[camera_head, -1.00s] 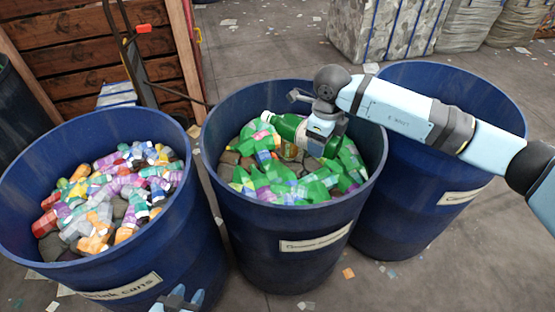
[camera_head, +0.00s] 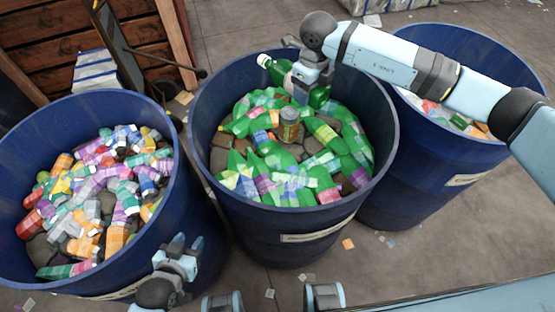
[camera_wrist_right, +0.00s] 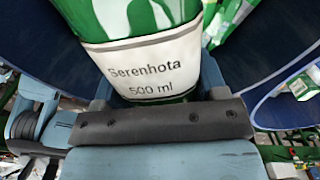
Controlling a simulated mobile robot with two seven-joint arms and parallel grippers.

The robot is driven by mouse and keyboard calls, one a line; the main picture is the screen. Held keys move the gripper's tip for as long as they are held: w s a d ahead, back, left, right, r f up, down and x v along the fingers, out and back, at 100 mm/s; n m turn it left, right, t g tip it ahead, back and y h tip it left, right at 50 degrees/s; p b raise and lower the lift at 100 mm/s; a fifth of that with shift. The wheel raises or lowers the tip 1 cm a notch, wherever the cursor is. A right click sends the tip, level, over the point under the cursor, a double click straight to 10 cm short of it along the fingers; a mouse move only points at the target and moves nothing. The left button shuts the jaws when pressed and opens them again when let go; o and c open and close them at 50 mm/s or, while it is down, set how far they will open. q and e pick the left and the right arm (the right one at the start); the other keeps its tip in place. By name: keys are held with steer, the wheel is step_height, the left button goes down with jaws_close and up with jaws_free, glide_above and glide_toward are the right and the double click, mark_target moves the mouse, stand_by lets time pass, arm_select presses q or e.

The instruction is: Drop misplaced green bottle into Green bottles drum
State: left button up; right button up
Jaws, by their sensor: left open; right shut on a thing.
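My right gripper (camera_head: 308,78) is shut on a green bottle (camera_head: 278,70), which lies tilted in the jaws with its white cap to the left. In the right wrist view the bottle (camera_wrist_right: 140,50) fills the jaws; its white label reads "Serenhota 500 ml". The bottle is over the far part of the middle blue drum (camera_head: 290,222), which holds many green bottles; its front label is too small to read.
A left blue drum (camera_head: 185,225) holds mixed coloured containers. A right blue drum (camera_head: 430,195) is partly hidden behind my right arm. A brownish can (camera_head: 289,124) lies among the green bottles in the middle drum. A wooden wall (camera_head: 60,35) stands at the back left.

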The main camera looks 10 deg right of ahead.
steer(key=shift+w+f+b, duration=0.1)
steer(key=shift+f+b, duration=0.55)
steer(key=shift+f, duration=1.25)
steer(key=o, duration=1)
step_height(320, 180, up, 13)
steer(key=shift+f+b, duration=0.15)
steer(key=shift+b, duration=0.6)
steer(key=shift+r, duration=0.6)
steer(key=shift+f, duration=0.1)
